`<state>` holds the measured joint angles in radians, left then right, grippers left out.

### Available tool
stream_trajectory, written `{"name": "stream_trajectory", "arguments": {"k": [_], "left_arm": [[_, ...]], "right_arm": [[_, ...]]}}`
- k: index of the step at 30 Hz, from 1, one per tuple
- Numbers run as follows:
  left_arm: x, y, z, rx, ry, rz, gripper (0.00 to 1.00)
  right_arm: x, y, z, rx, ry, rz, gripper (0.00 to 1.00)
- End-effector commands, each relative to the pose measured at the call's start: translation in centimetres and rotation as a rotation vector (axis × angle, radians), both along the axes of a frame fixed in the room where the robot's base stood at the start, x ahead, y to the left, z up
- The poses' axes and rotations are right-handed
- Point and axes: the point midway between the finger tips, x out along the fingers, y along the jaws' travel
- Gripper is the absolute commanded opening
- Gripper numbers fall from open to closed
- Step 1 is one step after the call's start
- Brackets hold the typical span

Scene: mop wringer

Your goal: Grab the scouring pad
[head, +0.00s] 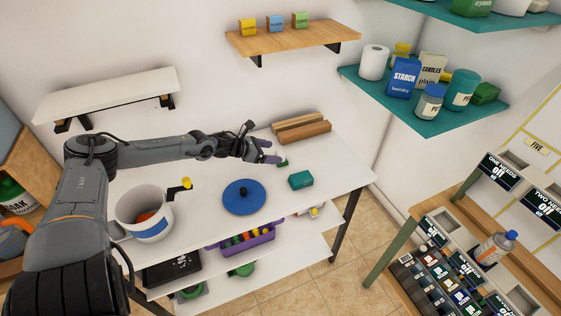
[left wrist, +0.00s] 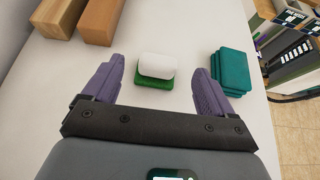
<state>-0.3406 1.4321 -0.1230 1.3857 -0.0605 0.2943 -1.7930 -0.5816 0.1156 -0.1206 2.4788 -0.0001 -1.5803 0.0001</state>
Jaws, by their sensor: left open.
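A flat green pad (left wrist: 153,83), which looks like the scouring pad, lies on the white tabletop under a white rounded block (left wrist: 157,66). In the head view the green pad (head: 283,164) shows just beyond my left gripper (head: 269,152), partly hidden by it. My left gripper is open, and its purple fingers (left wrist: 160,75) point toward the pad, one on each side of it in the left wrist view. Nothing is seen gripped. A teal stack of folded pads or cloths (left wrist: 231,70) lies close to the right finger; it also shows in the head view (head: 301,180). My right gripper is not in view.
Wooden blocks (head: 301,128) lie at the table's back. A blue lid (head: 243,197) and a white pot (head: 143,212) stand on the white table (head: 335,178). A purple crate (head: 247,238) sits on the shelf below. Wall shelves hang above. The tabletop's right end is clear.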

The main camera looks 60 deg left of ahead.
Motion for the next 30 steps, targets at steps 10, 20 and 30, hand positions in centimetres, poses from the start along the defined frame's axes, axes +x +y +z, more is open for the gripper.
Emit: {"name": "stream_trajectory", "arguments": {"k": [10,20,30], "left_arm": [[1.3,-0.1,-1.2,-0.002,-0.006,0.002,0.86],[3.3,-0.3,-2.4,-0.002,-0.005,0.004,0.86],[4.3,-0.6,-2.9,0.000,0.000,0.001,0.86]], "right_arm": [[0.1,0.0,-1.9,0.001,-0.004,0.000,0.43],[0.1,-0.2,-3.5,-0.006,-0.003,0.003,0.43],[0.1,-0.2,-3.8,-0.008,-0.003,0.005,0.43]]}}
